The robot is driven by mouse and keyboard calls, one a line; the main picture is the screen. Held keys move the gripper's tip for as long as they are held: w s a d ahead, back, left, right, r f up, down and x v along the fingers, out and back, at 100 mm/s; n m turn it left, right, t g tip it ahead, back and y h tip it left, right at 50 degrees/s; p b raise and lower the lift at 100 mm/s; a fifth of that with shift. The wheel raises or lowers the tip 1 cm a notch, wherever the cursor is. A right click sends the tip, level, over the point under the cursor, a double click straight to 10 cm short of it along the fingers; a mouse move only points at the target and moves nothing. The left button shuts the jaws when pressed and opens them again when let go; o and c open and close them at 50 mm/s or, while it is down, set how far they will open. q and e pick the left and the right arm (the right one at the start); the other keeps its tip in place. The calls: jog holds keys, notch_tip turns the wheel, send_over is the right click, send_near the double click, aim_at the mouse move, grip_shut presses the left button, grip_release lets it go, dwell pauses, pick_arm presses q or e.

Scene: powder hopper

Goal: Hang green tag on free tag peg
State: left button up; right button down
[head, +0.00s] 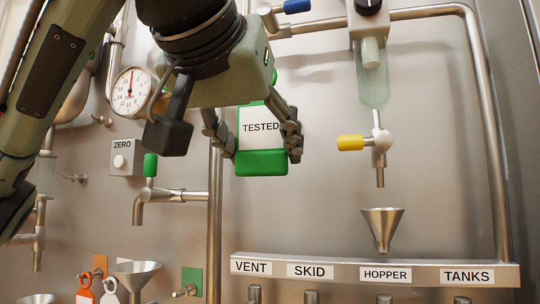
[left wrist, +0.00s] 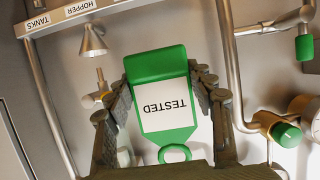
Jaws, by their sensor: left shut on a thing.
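The green tag (head: 262,165) with a white "TESTED" label is between the fingers of my left gripper (head: 262,148), which is shut on it by its sides. In the head view it hangs below the wrist, upright, apart from the wall. In the left wrist view the tag (left wrist: 157,68) appears upside down, its green ring (left wrist: 175,153) near the palm of the left gripper (left wrist: 165,82). A bare metal peg (head: 184,291) stands out in front of a green plate (head: 191,277) at the bottom. Two smaller bare pegs (head: 102,120) (head: 75,178) are on the wall at left. My right gripper is out of view.
An orange tag (head: 86,290) and a white tag (head: 110,291) hang at the lower left, beside a funnel (head: 136,273). A labelled rail (head: 375,272) and hopper funnel (head: 382,227) are at right.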

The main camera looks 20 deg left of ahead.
pick_arm(q)
jog(key=shift+s+r+p, duration=0.1)
jog(key=shift+r+p, duration=0.3)
jog(key=shift+r, duration=0.2)
jog(key=shift+s, duration=0.1)
jog(key=s+b, duration=0.1)
jog(key=s, duration=0.6)
jog(key=shift+s+b, duration=0.15)
jog(key=shift+b, duration=0.2)
dwell(1.3)
